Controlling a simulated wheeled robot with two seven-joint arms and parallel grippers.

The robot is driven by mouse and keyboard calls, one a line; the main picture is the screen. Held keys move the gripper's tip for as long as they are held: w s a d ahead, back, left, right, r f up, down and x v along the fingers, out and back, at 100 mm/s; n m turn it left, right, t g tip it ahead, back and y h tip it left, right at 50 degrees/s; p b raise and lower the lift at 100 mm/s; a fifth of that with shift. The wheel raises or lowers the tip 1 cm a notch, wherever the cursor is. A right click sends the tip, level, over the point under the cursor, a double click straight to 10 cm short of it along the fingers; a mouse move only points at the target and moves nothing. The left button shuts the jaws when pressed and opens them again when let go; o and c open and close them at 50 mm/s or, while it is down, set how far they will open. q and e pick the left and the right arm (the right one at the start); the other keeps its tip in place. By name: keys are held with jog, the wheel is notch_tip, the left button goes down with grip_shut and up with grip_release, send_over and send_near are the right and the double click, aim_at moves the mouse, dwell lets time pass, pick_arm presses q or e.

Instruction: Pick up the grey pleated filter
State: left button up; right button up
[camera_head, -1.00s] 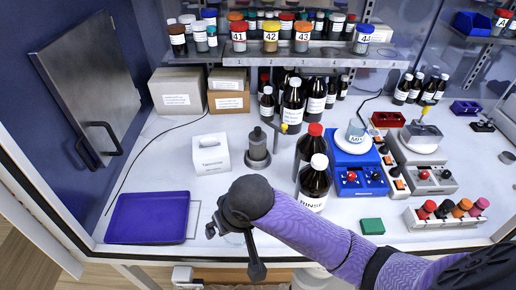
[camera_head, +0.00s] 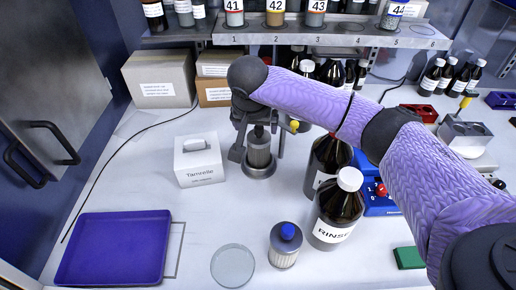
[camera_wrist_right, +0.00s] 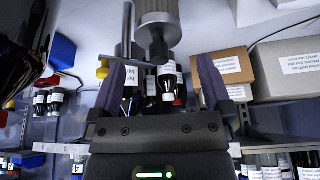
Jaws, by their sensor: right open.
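The grey ribbed filter (camera_head: 259,156) stands upright on a round metal base at mid-bench in the head view. A thin stand rod is beside it. The wrist view shows its ribbed body (camera_wrist_right: 157,14) with a dark knob at one end, beyond the fingertips. My right gripper (camera_head: 258,142) is above it, pointing down, with fingers apart to either side. The wrist view shows these fingers (camera_wrist_right: 160,78) open with nothing clasped. Contact with the filter cannot be told. A second ribbed cylinder, pale with a blue cap (camera_head: 286,245), stands near the front. My left gripper is not in view.
A white labelled box (camera_head: 198,160) stands close left of the filter. Brown bottles, one marked RINSE (camera_head: 336,212), stand close right. A purple tray (camera_head: 115,248) and a clear dish (camera_head: 233,265) lie in front. A bottle shelf (camera_head: 330,34) runs behind.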

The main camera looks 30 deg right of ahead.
aim_at(259, 130)
jog(key=x, duration=0.2)
jog(key=b+x, duration=0.1)
jog(key=x, duration=0.4)
jog(key=shift+w+d+b, duration=0.25)
jog(key=shift+d+b, duration=0.1)
jog(key=shift+c, duration=0.3)
